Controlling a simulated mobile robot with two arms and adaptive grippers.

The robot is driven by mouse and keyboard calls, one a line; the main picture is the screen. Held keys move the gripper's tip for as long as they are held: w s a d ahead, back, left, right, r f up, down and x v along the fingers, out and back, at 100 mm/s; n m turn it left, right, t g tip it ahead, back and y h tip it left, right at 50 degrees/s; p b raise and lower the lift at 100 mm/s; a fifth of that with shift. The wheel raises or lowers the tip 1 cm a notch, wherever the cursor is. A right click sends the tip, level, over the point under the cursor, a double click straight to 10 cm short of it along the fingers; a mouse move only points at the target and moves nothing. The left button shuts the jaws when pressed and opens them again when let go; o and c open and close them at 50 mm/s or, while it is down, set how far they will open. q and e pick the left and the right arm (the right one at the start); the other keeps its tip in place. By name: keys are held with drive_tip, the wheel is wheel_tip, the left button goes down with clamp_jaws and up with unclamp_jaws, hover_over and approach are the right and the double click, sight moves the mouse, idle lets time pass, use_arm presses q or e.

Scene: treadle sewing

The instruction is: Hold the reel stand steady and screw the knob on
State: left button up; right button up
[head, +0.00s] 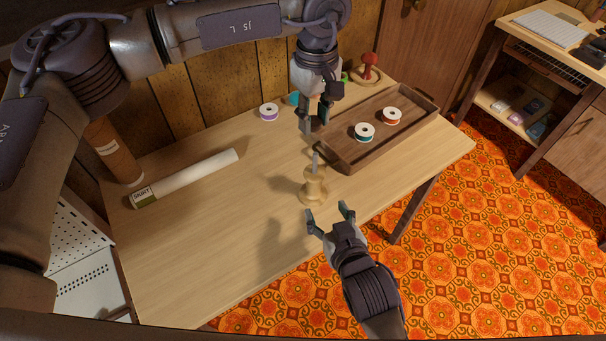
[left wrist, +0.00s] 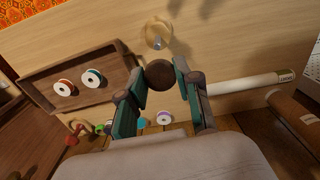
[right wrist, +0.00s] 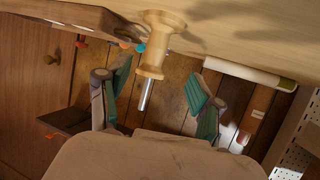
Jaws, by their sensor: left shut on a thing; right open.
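The reel stand (head: 314,192) is a pale wooden spool shape with a metal rod, upright near the table's front edge. It also shows in the left wrist view (left wrist: 157,31) and the right wrist view (right wrist: 153,64). My left gripper (head: 314,125) is above the stand, apart from the rod, fingers downward. It is shut on a round dark brown knob (left wrist: 161,73), seen between its fingertips in the left wrist view. My right gripper (head: 330,212) is open just in front of the stand. In the right wrist view its fingers (right wrist: 160,85) lie either side of the stand, not closed on it.
A wooden tray (head: 345,162) with a teal spool (head: 364,132) and an orange spool (head: 392,116) is to the right. A purple spool (head: 268,112) and a red-topped stand (head: 369,70) are behind. A white roll (head: 195,176) lies left. The table's front left is clear.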

sight(316, 190)
drive_tip(key=shift+s+d, duration=0.25)
drive_tip(key=shift+d, duration=0.25)
drive_tip(key=x, duration=1.2)
drive_tip(key=shift+w+a, duration=0.1)
drive_tip(key=shift+c, duration=0.2)
clamp_jaws()
